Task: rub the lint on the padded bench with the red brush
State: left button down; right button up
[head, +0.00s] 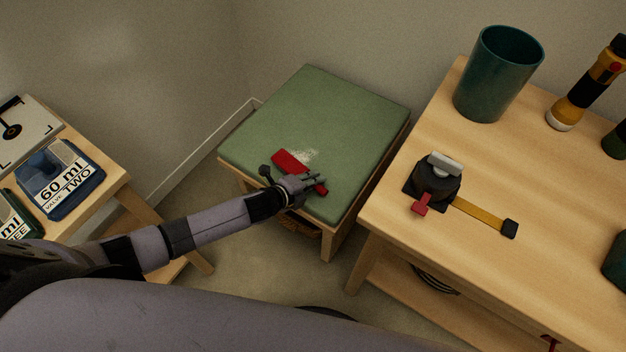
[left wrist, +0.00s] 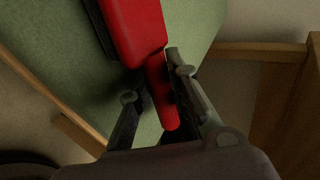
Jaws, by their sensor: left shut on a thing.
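The padded bench (head: 340,108) has a green cushion on a wooden frame, in the middle of the head view. A pale patch of lint (head: 304,155) lies on the cushion, just beyond the red brush (head: 288,161). My left gripper (head: 312,183) is shut on the brush's handle, over the near part of the cushion. In the left wrist view the red handle (left wrist: 160,95) sits between the two fingers (left wrist: 155,90), with the wider red head and dark edge at the top. The lint does not show there. I cannot tell whether the brush touches the cushion. My right gripper is not in view.
A wooden table at right (head: 545,185) holds a teal cup (head: 497,75), a flashlight (head: 590,85) and a black tape measure (head: 434,184) with its yellow tape out. The far part of the cushion is clear.

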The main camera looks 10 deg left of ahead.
pick_arm(q)
jog(key=shift+r+p, duration=2.95)
jog(key=shift+r, duration=0.15)
notch_tip(320, 180, up, 3)
jog(key=p, duration=0.3)
